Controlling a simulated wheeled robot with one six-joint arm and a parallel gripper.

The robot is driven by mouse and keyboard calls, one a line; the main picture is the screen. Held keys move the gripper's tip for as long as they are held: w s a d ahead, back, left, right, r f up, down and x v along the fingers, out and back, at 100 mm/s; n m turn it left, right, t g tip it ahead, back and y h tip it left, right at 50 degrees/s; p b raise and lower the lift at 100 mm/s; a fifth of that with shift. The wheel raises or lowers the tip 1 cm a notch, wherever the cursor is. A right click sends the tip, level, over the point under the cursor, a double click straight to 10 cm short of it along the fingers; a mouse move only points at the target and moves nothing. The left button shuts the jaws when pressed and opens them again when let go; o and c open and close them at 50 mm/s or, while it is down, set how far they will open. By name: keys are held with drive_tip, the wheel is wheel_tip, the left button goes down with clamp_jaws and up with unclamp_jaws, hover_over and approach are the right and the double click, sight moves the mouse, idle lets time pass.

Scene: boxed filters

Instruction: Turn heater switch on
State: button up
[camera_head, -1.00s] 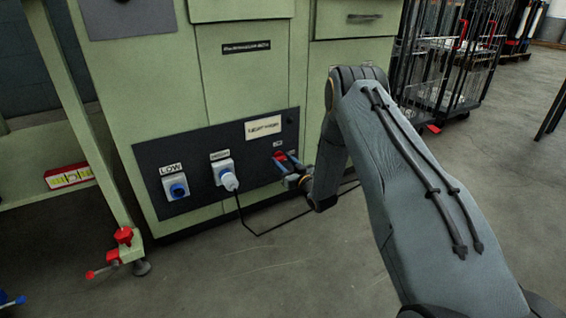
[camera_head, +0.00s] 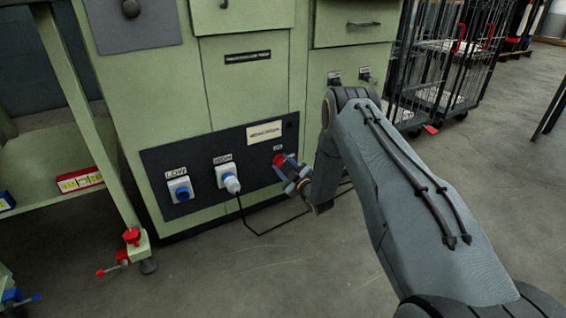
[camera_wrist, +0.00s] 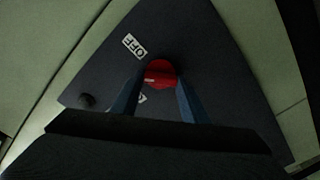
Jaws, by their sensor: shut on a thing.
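The red round heater switch (camera_head: 279,159) is at the right end of the dark panel (camera_head: 205,150) on the green cabinet. In the wrist view the switch (camera_wrist: 160,72) sits between my two blue fingers. My gripper (camera_wrist: 158,92) is shut on it, with a finger on each side. In the head view my gripper (camera_head: 287,168) meets the panel at the switch. A second label (camera_wrist: 142,98) is mostly hidden behind a finger.
A "LOW" socket (camera_head: 180,189) and a second socket with a white plug (camera_head: 231,184) are to the left on the panel. A black cable (camera_head: 247,226) hangs from the plug to the floor. A wire cage cart (camera_head: 445,75) stands at the right.

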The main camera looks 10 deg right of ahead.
drive_tip(key=n+p, duration=0.2)
drive_tip(key=n, duration=0.3)
drive_tip(key=shift+s+p, duration=0.1)
drive_tip(key=shift+p, duration=0.25)
drive_tip(key=shift+f+n+p, duration=0.2)
drive_tip(key=shift+n+p, duration=0.65)
drive_tip(key=shift+n, duration=1.55)
drive_tip(key=o, duration=1.1)
drive_tip(key=shift+c, duration=0.2)
drive_tip(key=p+v, duration=0.3)
drive_tip(key=v, duration=0.4)
drive_tip(key=shift+s, duration=0.35)
drive_tip(key=shift+r, duration=0.1)
